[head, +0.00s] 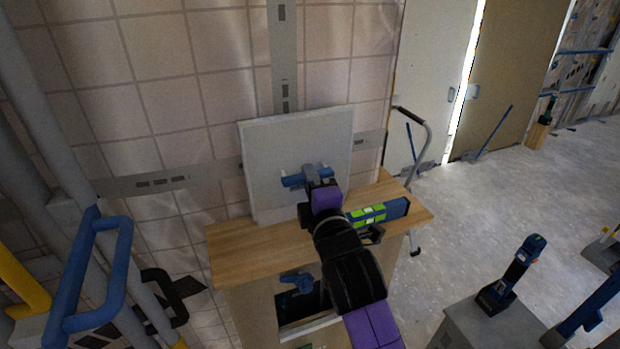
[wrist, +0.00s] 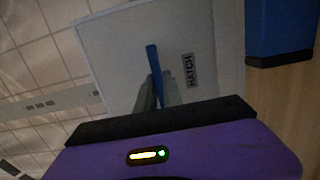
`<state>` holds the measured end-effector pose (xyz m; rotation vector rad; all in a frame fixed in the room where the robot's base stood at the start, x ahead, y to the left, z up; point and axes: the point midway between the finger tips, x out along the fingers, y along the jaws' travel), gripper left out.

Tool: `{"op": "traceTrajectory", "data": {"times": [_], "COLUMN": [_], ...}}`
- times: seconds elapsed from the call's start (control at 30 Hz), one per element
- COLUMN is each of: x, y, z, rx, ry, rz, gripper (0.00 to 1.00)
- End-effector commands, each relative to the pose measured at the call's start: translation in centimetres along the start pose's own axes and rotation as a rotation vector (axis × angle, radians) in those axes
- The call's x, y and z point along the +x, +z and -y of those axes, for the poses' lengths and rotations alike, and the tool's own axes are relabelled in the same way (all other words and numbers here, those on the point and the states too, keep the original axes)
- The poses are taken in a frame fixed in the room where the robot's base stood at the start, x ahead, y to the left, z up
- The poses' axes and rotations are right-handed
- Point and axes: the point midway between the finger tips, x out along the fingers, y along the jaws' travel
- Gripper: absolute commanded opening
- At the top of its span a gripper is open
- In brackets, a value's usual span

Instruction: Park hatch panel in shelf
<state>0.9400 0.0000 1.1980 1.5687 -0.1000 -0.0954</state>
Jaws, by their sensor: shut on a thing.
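The hatch panel (head: 270,150) is a pale square board standing nearly upright at the back of a wooden worktop, in front of the tiled wall. In the wrist view, the panel (wrist: 120,50) bears a "HATCH" label and a blue bar handle (wrist: 152,58). My gripper (head: 308,178) is shut on this handle; its grey fingers (wrist: 158,92) show on both sides of the bar. Whether the panel's lower edge touches the worktop is hard to tell. The cabinet (head: 255,305) below has a dark opening (head: 296,303); I cannot tell whether this is the shelf.
A green and blue level-like tool (head: 380,211) lies on the worktop (head: 235,257), right of the panel. A blue rail (head: 95,275) and pipes stand at left. A grey box with a drill (head: 512,275) is at lower right. The floor (head: 465,205) at right is mostly clear.

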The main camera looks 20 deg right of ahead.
Motion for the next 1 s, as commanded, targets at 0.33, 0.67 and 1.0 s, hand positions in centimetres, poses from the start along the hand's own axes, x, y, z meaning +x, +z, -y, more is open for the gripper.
{"op": "traceTrajectory", "data": {"times": [0.33, 0.67, 1.0], "x": [0.0, -1.6, -6.7], "y": [0.0, 0.0, 0.0], "z": [-0.2, 0.3, 0.1], "rx": [0.001, 0.0, 0.0], "ry": [0.003, -0.002, 0.002], "rz": [0.0, 0.0, -0.001], "gripper": [0.36, 0.36, 0.36]}}
